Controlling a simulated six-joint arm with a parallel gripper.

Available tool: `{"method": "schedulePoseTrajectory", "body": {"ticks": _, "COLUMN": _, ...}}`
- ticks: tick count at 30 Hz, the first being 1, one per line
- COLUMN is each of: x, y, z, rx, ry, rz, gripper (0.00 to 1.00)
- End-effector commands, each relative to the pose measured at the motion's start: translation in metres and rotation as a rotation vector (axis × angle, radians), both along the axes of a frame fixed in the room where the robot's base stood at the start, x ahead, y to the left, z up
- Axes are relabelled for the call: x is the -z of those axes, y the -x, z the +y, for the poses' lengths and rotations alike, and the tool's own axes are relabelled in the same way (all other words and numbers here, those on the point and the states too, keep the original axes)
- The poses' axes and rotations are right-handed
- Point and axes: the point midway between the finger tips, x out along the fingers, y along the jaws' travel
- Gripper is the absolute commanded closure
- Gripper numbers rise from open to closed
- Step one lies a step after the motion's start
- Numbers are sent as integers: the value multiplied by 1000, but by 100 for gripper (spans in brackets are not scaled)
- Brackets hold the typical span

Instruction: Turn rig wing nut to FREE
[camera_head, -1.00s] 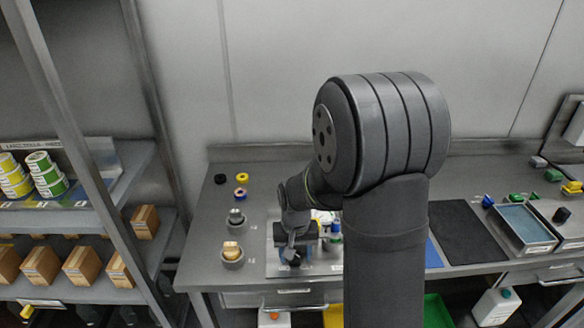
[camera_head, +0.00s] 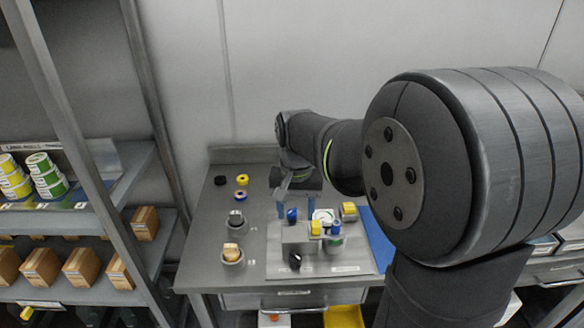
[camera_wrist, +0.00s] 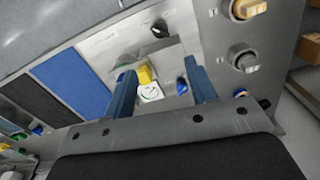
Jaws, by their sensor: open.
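The rig is a grey block (camera_head: 298,238) on a pale plate (camera_head: 345,256). It carries a blue knob (camera_head: 292,214), a yellow knob (camera_head: 316,228) and a white dial (camera_head: 323,214). A black knob (camera_head: 295,261) is at the plate's front. I cannot tell which is the wing nut; the labels are too small to read. In the wrist view, the blue knob (camera_wrist: 182,86), the white dial (camera_wrist: 150,92) and a yellow part (camera_wrist: 145,75) show between my fingers; the black knob (camera_wrist: 160,28) is beyond. My gripper (camera_head: 299,207) (camera_wrist: 162,72) is open and empty, at the rig's back.
Two round holders with knobs, one grey (camera_head: 236,219) and one tan (camera_head: 231,252), stand left of the plate. Black (camera_head: 220,180), yellow (camera_head: 242,179) and blue (camera_head: 239,195) rings lie behind them. A blue mat (camera_head: 378,240) is to the right. Shelves with boxes (camera_head: 41,265) stand at far left.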

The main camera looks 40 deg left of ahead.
Motion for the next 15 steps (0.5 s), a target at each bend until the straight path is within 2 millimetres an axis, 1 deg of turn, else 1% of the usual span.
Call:
{"method": "schedulePoseTrajectory", "body": {"ticks": 1, "x": -11, "y": 0, "z": 0, "rx": 0, "ry": -3, "rz": -2, "gripper": 48}}
{"method": "schedulePoseTrajectory", "body": {"ticks": 3, "x": -8, "y": -12, "z": 13, "rx": 34, "ry": 1, "rz": 1, "gripper": 48}}
{"method": "schedulePoseTrajectory", "body": {"ticks": 15, "x": -8, "y": -65, "z": 69, "rx": 213, "ry": 0, "rz": 0, "gripper": 48}}
